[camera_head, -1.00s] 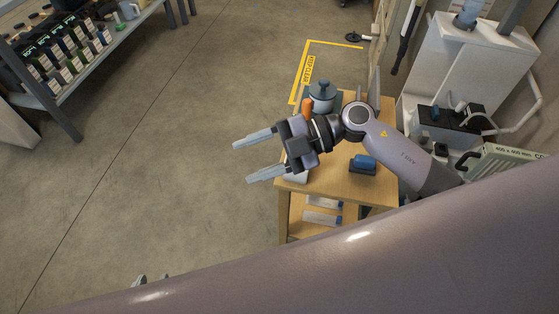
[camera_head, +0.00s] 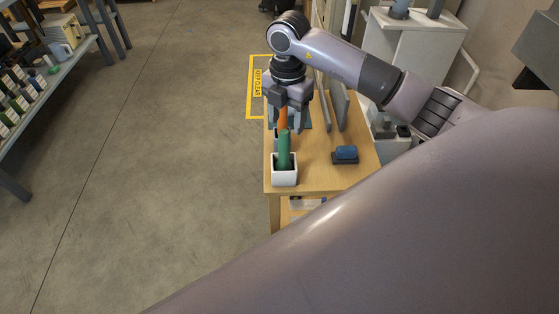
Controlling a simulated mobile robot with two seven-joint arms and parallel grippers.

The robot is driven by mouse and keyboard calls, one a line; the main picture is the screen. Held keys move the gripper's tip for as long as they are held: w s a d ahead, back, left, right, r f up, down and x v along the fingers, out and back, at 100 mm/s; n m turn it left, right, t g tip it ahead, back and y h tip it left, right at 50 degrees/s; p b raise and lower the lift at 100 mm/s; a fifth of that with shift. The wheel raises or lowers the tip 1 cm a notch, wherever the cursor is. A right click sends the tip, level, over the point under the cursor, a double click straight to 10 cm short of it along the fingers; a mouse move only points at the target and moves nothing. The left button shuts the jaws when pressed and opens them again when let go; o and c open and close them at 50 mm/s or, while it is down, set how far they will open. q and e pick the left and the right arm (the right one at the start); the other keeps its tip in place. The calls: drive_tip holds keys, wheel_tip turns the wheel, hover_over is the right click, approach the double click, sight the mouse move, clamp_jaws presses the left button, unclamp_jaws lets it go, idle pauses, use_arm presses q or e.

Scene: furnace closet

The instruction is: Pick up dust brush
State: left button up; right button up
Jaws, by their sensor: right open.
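A small blue-topped block with a dark base (camera_head: 345,155) lies on the wooden table; it may be the dust brush, but I cannot tell for certain. A green upright item (camera_head: 284,150) stands in a white square pot (camera_head: 285,178) at the table's near left corner. An orange item (camera_head: 283,118) shows just behind the green one. My right gripper (camera_head: 288,118) is open and points down over the table's left part, behind the pot. Its fingers are on either side of the orange item in the picture; I cannot tell whether they touch it. My left gripper is not in view.
The wooden table (camera_head: 315,175) has bare room around the blue block. Flat grey panels (camera_head: 340,106) stand upright at its back. A white cabinet (camera_head: 410,45) is behind right. A shelf with bottles (camera_head: 65,70) stands at left. The floor between is clear.

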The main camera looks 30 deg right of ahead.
sight(286, 130)
wheel_tip(286, 130, down, 6)
drive_tip(key=shift+s+a+f, duration=0.1)
drive_tip(key=shift+a+f, duration=0.05)
clamp_jaws()
